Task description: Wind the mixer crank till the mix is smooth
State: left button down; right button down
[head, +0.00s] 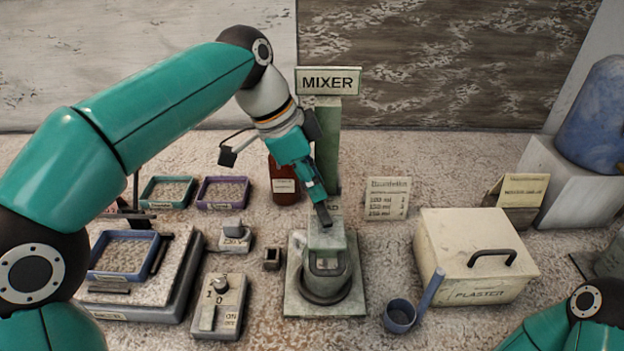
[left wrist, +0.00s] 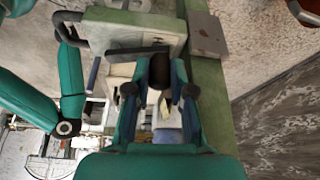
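The mixer (head: 328,146) stands upright at the middle back, with a green column, a MIXER sign and a pale head above a round grey pot (head: 327,288) on a square base. My left gripper (head: 322,208) points down at the mixer's head. A dark bar (left wrist: 138,53), perhaps the crank, lies across the fingertips; contact is unclear. The mix inside the pot is hidden. My right arm shows at the lower right of the head view, its gripper out of frame.
A plaster box (head: 473,255) with a handle and a blue scoop (head: 400,316) stand to the right. A switch box (head: 219,306), small trays (head: 168,192) and a brown jar (head: 283,182) are to the left. A recipe card (head: 388,198) stands behind.

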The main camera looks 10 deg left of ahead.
pick_arm(q)
jog(key=shift+a, duration=0.15)
jog(key=shift+s+d+n+t+y, duration=0.25)
jog(key=shift+s+n+y, duration=1.3)
jog(key=shift+n, duration=2.8)
jog(key=shift+s+d+n+y, duration=0.45)
jog(key=shift+s+n+y, duration=1)
jog(key=shift+n, duration=2.95)
jog(key=shift+s+d+n+t+y, duration=0.25)
jog(key=shift+s+n+y, duration=1.3)
jog(key=shift+n, duration=2.8)
jog(key=shift+s+d+h, duration=0.1)
jog(key=shift+s+h, duration=0.4)
jog(key=shift+h, duration=0.05)
jog(key=c, duration=1.3)
grip_release()
